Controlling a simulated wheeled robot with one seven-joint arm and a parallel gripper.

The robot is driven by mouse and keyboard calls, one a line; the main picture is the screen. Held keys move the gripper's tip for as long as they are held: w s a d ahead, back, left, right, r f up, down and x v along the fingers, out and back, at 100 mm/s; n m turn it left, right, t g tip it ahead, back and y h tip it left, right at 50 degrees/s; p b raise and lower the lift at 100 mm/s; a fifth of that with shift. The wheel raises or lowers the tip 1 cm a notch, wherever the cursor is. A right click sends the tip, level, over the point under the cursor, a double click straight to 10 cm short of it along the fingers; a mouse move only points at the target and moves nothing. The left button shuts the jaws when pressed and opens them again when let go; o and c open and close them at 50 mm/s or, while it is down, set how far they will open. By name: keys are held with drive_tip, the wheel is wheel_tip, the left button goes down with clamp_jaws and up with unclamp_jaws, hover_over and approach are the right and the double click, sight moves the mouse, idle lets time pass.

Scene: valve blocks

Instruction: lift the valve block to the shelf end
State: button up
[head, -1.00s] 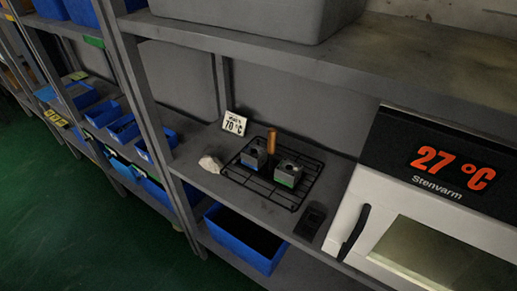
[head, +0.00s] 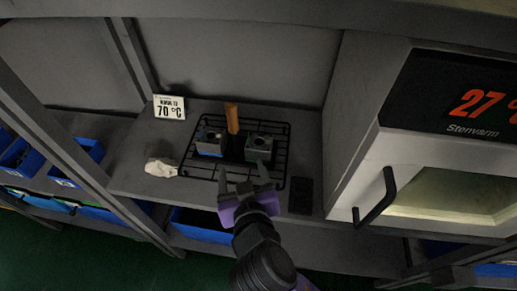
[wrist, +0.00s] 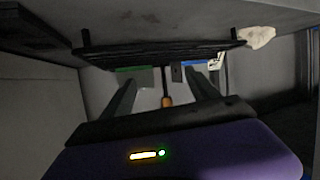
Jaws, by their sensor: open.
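Two grey valve blocks stand on a black wire rack (head: 186,172) on the shelf (head: 130,180). The left block (head: 210,143) has a blue label and the right block (head: 259,147) a green one. My gripper (head: 243,172) is open and empty at the rack's front edge, in front of the blocks and apart from them. The wrist view looks upside down. There the green-labelled block (wrist: 134,74) and the blue-labelled block (wrist: 193,75) show partly, beyond my open fingers (wrist: 163,88).
An orange-brown upright handle (head: 232,118) stands between the blocks. A 70 °C card (head: 170,107) is behind left, a whitish lump (head: 160,167) left of the rack. A dark flat object (head: 301,196) lies right, beside a white oven (head: 410,150) reading 27. Shelf posts rise at left.

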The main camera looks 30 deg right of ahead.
sight(260, 140)
drive_tip(key=d+r+m+h, duration=0.1)
drive_tip(key=d+r+m+g+h, duration=0.1)
drive_tip(key=m, duration=0.1)
drive_tip(key=d+r+m+g+h, duration=0.1)
drive_tip(key=h, duration=0.1)
drive_tip(key=shift+w+m, duration=0.25)
drive_tip(key=shift+m, duration=0.05)
drive_tip(key=shift+d, duration=0.2)
drive_tip(key=x, duration=0.7)
drive_tip(key=shift+w+d+f+p, duration=0.15)
drive_tip(key=shift+w+p, duration=0.05)
drive_tip(key=shift+p, duration=0.15)
drive_tip(key=shift+c, duration=0.2)
drive_tip(key=c, duration=1.4)
clamp_jaws()
wheel_tip(260, 140, up, 20)
drive_tip(key=shift+p, duration=0.45)
